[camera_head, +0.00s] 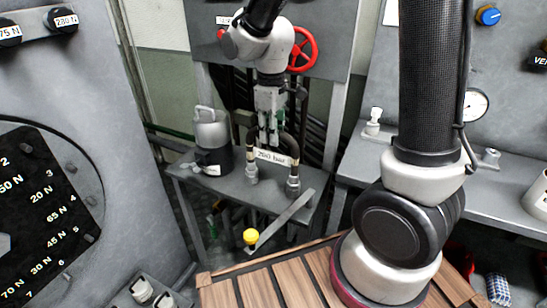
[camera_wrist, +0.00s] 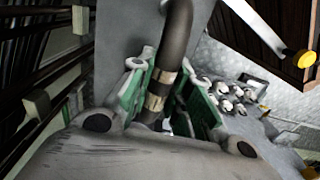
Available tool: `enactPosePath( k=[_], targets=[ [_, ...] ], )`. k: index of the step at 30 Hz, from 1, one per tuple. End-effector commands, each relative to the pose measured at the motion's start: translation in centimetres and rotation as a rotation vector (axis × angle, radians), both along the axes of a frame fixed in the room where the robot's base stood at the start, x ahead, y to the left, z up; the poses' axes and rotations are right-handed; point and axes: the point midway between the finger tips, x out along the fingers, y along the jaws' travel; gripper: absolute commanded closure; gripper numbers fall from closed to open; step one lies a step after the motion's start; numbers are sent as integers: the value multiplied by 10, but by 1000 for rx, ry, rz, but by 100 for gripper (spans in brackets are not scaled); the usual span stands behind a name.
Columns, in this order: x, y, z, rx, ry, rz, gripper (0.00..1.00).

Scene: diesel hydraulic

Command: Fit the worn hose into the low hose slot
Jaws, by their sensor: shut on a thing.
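The hose (camera_head: 293,147) is dark and bent into an arch with metal end fittings, and carries a tag reading what looks like 250 bar (camera_head: 272,157). In the wrist view, the green-padded fingers (camera_wrist: 165,100) sit either side of the dark hose (camera_wrist: 177,35), at a tan band. The end fittings hang at or just above the grey shelf (camera_head: 225,187); I cannot tell whether they touch it. I cannot make out the low hose slot.
A grey and black can (camera_head: 212,135) stands left of the hose on the shelf. A lever with a yellow knob (camera_head: 250,237) juts from the shelf front. A red handwheel (camera_head: 304,48) is behind my arm. A slatted wooden surface (camera_head: 258,290) lies in front.

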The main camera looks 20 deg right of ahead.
Motion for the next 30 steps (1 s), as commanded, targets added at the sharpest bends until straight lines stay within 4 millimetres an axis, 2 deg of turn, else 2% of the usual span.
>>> enactPosePath(
  k=[30],
  targets=[
    [0, 0, 25, 0, 0, 0, 100]
  ],
)
